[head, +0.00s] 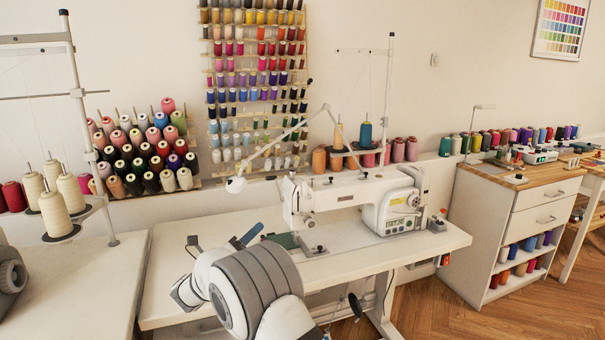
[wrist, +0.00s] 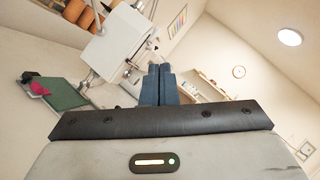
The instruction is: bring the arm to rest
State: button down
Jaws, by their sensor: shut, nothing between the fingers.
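My gripper shows in the wrist view (wrist: 158,85) with its two blue-grey fingers together and nothing between them. In the head view my grey and white arm reaches over the front of the sewing table (head: 345,240), and the blue fingertips (head: 250,235) show just past it, left of the sewing machine. The white sewing machine (head: 335,195) stands on the table; it also shows in the wrist view (wrist: 112,45), beyond the fingers. My arm hides part of the table's front edge.
A green mat (wrist: 65,95) with a small pink thing (wrist: 39,88) lies left of the fingers in the wrist view. A thin jointed lamp (head: 237,184) stands behind the machine. Thread cones (head: 72,190) stand at left, and a drawer cabinet (head: 510,210) at right. Wooden floor (head: 480,315) is open at lower right.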

jog(key=s+d+r+m+g+p, duration=0.25)
jog(key=d+m+g, duration=0.2)
jog(key=d, duration=0.45)
jog(key=s+d+r+m+g+p, duration=0.1)
jog(key=s+d+r+m+g, duration=0.1)
jog(key=d+r+m+g, duration=0.45)
jog(key=s+d+f+m+g+y+p, duration=0.15)
jog(key=s+d+m+y+p, duration=0.35)
jog(key=s+d, duration=0.6)
jog(key=s+d+r+m+g+y+p, duration=0.1)
jog(key=s+r+m+y+p, duration=0.2)
jog(key=s+m, duration=1.8)
jog(key=shift+y+p, duration=1.7)
jog(key=shift+y, duration=1.5)
jog(key=shift+s+d+g, duration=0.1)
jog(key=shift+d+g, duration=0.05)
jog(key=shift+g, duration=0.1)
